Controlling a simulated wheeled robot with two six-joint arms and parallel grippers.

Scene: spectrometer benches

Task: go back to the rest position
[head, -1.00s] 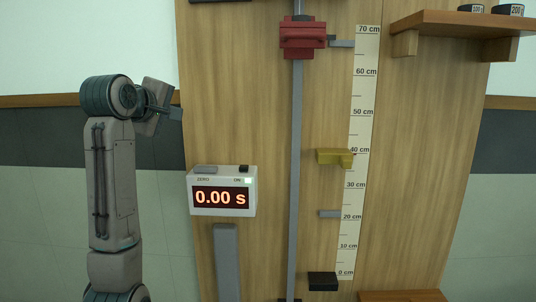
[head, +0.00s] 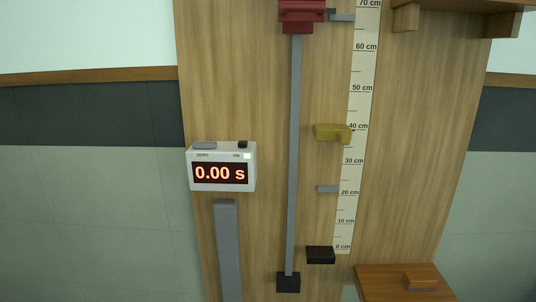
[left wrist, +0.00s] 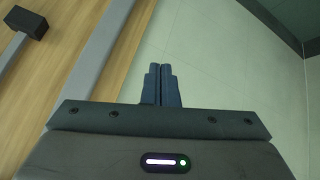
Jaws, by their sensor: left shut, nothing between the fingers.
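My left gripper (left wrist: 161,86) shows in the left wrist view with its two fingers together and nothing between them. It is apart from the wooden board (left wrist: 45,75) on the left of that view and has the tiled wall behind it. My left arm is out of the head view. My right gripper is in neither view now.
The head view shows a timer (head: 221,167) reading 0.00 s, a vertical rail (head: 293,160) with a red clamp (head: 302,14), a yellow block (head: 332,132), a centimetre scale (head: 359,105), a black pad (head: 320,255) and a small wooden shelf (head: 390,284).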

